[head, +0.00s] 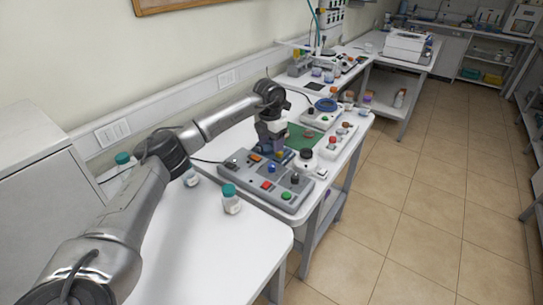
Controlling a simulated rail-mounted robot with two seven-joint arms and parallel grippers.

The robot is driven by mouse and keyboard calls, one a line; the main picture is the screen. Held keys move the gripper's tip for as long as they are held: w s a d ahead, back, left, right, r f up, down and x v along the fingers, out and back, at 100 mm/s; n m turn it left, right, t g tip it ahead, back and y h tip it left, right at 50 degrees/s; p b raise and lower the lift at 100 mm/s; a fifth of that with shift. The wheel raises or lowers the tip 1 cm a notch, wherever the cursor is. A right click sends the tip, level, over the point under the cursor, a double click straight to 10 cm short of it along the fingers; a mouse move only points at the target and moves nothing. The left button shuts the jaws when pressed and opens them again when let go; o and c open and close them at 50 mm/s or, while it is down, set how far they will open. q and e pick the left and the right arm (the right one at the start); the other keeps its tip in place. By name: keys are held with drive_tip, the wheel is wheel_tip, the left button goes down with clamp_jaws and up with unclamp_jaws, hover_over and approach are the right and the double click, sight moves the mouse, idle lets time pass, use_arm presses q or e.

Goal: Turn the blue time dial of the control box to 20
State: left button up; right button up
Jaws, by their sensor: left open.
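The grey control box (246,177) lies on the white bench in the middle of the view. Its top carries several coloured buttons and knobs, including a small blue knob (272,168), probably the time dial; its pointer and scale are too small to read. My left gripper (274,156) points down over the far edge of the box, just behind the blue knob. Its fingers are open, and I see nothing held between them. Whether the fingers touch the box I cannot tell. My right gripper is not in view.
The near bench (215,245) is clear.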

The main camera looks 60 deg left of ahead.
use_arm(q)
drive_tip(key=shift+r, duration=2.15)
